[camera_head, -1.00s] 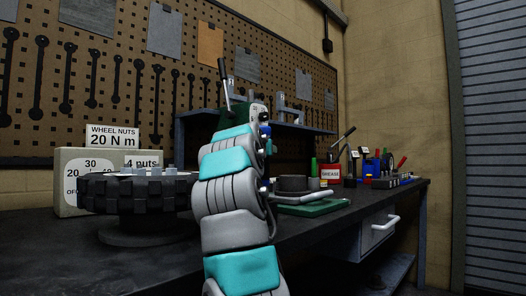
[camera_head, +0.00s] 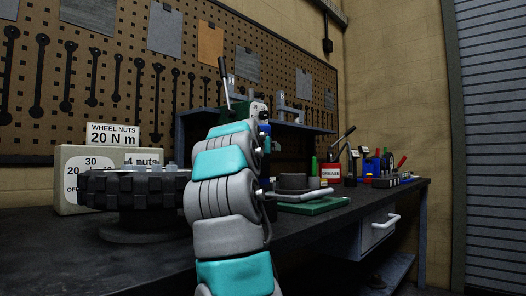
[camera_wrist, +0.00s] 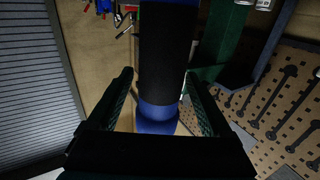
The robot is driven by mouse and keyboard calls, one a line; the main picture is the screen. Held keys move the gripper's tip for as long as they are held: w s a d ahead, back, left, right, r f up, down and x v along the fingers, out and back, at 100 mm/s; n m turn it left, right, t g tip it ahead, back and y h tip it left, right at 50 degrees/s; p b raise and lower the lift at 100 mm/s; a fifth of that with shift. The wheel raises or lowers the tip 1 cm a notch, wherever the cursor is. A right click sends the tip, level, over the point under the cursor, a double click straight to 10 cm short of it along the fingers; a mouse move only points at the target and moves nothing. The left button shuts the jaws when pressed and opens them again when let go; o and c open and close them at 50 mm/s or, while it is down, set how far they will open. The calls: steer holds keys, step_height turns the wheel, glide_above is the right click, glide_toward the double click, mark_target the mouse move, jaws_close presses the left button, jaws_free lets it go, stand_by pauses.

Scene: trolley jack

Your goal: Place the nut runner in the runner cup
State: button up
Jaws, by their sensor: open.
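In the wrist view, a thick blue-and-black cylinder (camera_wrist: 166,50), which looks like the nut runner, stands between the two fingers of my gripper (camera_wrist: 158,76). The fingers are apart, one on each side of it, and I see no clear contact. Its lower blue end is close to the palm. In the head view my arm hides the gripper and most of what is by it. A dark grey round cup (camera_head: 293,182), possibly the runner cup, stands on the bench right of my arm, by a green tray (camera_head: 318,207). I cannot see inside it.
A knobbly black wheel (camera_head: 135,193) with nuts on top stands on the bench at left, before a beige box (camera_head: 70,205) with dial markings. A red grease tin (camera_head: 330,174) and several tools stand at right. The bench front is bare.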

steer(key=s, duration=0.3)
steer(key=s+a, duration=0.1)
steer(key=s, duration=0.1)
steer(key=shift+s+r, duration=0.3)
steer(key=shift+s, duration=0.05)
